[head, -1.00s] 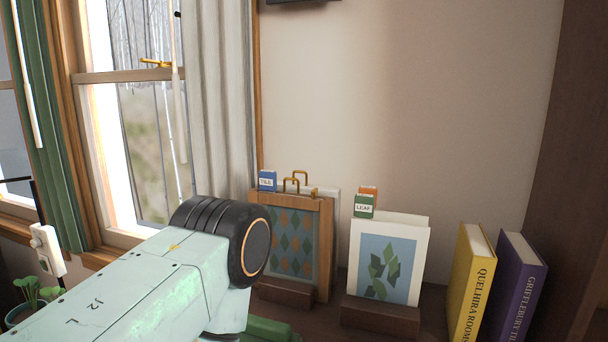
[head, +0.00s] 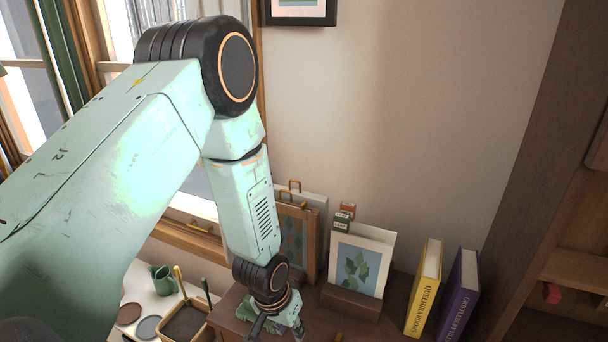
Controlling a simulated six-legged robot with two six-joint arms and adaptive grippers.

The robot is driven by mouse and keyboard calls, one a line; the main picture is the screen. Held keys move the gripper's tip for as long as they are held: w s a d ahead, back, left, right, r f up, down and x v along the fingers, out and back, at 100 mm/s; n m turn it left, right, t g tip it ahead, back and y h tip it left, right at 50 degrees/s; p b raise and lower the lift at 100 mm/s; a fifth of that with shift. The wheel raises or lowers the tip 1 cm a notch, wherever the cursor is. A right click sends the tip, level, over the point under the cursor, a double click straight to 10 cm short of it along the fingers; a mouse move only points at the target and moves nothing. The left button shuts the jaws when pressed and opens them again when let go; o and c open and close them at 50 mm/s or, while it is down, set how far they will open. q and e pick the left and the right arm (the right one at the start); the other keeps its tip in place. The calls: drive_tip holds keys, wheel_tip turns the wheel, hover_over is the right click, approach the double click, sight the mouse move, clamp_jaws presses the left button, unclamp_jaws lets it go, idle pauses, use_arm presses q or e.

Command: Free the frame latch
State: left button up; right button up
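The wooden frame with a diamond pattern (head: 291,230) leans against the wall on the dark shelf top, partly hidden behind my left arm. Brass handles (head: 294,186) stand above its top edge. I cannot make out the latch itself for certain. My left gripper (head: 277,332) hangs low at the bottom edge of the view, in front of and below the frame, apart from it. Its fingers look spread with nothing between them, though their tips are partly cut off. My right gripper is not in view.
A yellow book (head: 424,287) and purple book (head: 458,297) stand further right. A tray (head: 186,322) and green jug (head: 163,280) are lower left.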

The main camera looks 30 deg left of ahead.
use_arm(q)
drive_tip(key=w+a+r+t+p, duration=0.1)
drive_tip(key=w+a+r+p, duration=0.15)
drive_tip(key=w+r, duration=0.45)
drive_tip(key=w+a+r+p, duration=0.1)
drive_tip(key=w+r+p, duration=0.25)
drive_tip(key=r, duration=0.55)
drive_tip(key=t+y+p, duration=0.1)
drive_tip(key=p, duration=0.1)
approach(304, 203)
drive_tip(key=p+x, duration=0.1)
drive_tip(key=x, duration=0.6)
drive_tip(key=shift+a, duration=0.1)
drive_tip(key=shift+w+f, duration=0.1)
drive_tip(key=shift+f, duration=0.35)
drive_tip(key=shift+w, duration=0.15)
drive_tip(key=shift+f, duration=0.1)
drive_tip(key=shift+c, duration=0.9)
clamp_jaws()
